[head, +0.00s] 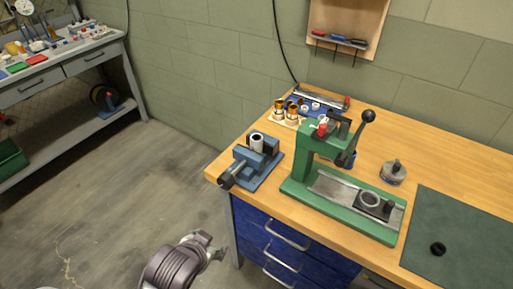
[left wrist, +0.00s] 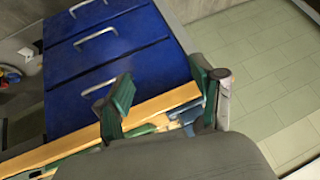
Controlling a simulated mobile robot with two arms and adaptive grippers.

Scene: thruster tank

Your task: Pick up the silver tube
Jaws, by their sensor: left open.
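The silver tube (head: 257,143) stands upright in the blue vise (head: 262,171) at the left front corner of the wooden bench. Its open top shows dark; its lower part is hidden by the vise. My left gripper (head: 217,246) is low in front of the bench, to the left of the drawers, below and apart from the tube. In the left wrist view its two green-padded fingers (left wrist: 165,98) are spread and empty. The tube cannot be made out there. My right gripper is not in view.
A green press (head: 340,205) stands right of the vise. Brass-coloured cylinders (head: 285,109) and a blue tray stand behind it. The wooden bench edge (left wrist: 165,101) and blue drawers (left wrist: 115,60) lie near my left gripper.

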